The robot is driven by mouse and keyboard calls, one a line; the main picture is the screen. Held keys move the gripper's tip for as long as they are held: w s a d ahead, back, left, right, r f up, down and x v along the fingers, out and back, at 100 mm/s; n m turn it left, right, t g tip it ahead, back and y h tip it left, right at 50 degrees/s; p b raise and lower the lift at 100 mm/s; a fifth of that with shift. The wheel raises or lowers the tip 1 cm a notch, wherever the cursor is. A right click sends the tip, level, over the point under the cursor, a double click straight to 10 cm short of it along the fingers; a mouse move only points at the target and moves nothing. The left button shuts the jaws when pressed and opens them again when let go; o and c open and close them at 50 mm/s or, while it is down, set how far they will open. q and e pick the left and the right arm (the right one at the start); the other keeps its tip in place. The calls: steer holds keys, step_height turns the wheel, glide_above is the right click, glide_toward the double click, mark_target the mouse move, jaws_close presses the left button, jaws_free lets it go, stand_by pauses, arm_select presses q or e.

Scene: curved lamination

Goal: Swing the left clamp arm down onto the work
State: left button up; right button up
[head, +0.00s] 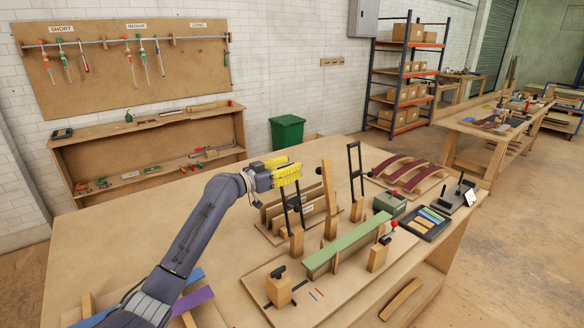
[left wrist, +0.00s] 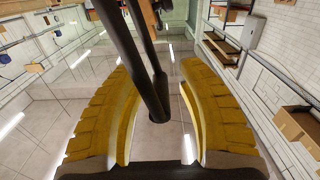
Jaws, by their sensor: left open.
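The left clamp arm (head: 286,212) is a black two-bar lever standing raised above a wooden post (head: 296,241). My left gripper (head: 287,174), with yellow fingers, is at the top of this lever. In the left wrist view, the dark bars (left wrist: 138,58) reach between the open fingers (left wrist: 160,115); I cannot tell if they touch. The work is a long green strip (head: 345,245), lying across supports on a wooden base board (head: 330,292). Another black clamp arm (head: 351,165) stands raised on a post farther right. My right gripper does not show.
A wooden block with a black knob (head: 279,290) stands at the near end of the strip and a red-knobbed clamp (head: 378,253) by its far half. Upright wooden forms (head: 275,216) crowd behind. Purple strips (head: 192,301) lie at left.

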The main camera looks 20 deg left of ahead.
arm_select(q)
steer(key=shift+w+d, duration=0.2)
steer(key=shift+w, duration=0.1)
jaws_close()
stand_by(0.5)
